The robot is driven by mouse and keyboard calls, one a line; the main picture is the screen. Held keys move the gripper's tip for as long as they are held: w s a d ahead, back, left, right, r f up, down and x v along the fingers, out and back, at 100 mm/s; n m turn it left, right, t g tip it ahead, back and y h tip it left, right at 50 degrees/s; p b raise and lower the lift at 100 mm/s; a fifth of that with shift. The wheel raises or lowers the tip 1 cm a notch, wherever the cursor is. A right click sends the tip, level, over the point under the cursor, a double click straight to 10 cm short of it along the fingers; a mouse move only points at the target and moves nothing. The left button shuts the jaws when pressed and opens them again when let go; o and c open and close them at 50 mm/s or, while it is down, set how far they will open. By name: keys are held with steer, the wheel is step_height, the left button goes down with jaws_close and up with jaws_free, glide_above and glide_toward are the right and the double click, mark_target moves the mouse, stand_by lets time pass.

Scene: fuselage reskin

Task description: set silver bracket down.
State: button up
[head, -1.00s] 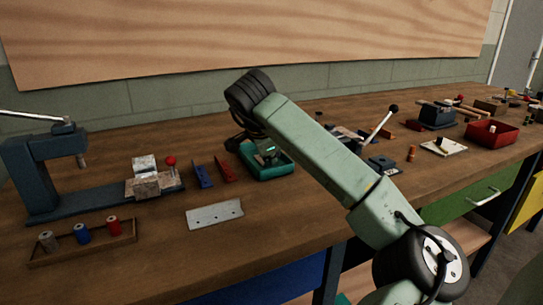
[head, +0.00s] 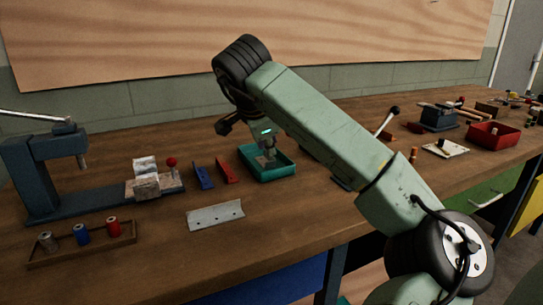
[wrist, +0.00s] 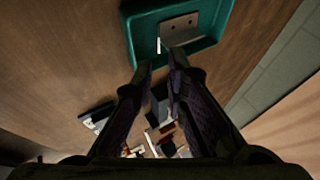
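The silver bracket (wrist: 180,28), a grey piece with two holes, lies in the teal tray (wrist: 220,12) in the wrist view. In the head view a grey shape, the bracket (head: 262,162), shows inside the teal tray (head: 286,174), partly hidden by my fingers. My gripper (wrist: 160,64) is above the tray's near side. Its two dark fingers are apart with a gap between the tips, and I see nothing held in it. A thin white sliver shows just beyond the tips; I cannot tell what it is. My gripper (head: 264,145) points down over the tray in the head view.
A blue bracket (head: 204,178) and a red bracket (head: 227,171) stand left of the tray. A holed grey plate (head: 215,215) lies in front. A press (head: 40,175) and a rack of spools (head: 83,244) are further left. A red bin (head: 490,136) is far right.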

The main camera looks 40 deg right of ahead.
steer(key=v, duration=0.5)
stand_by(0.5)
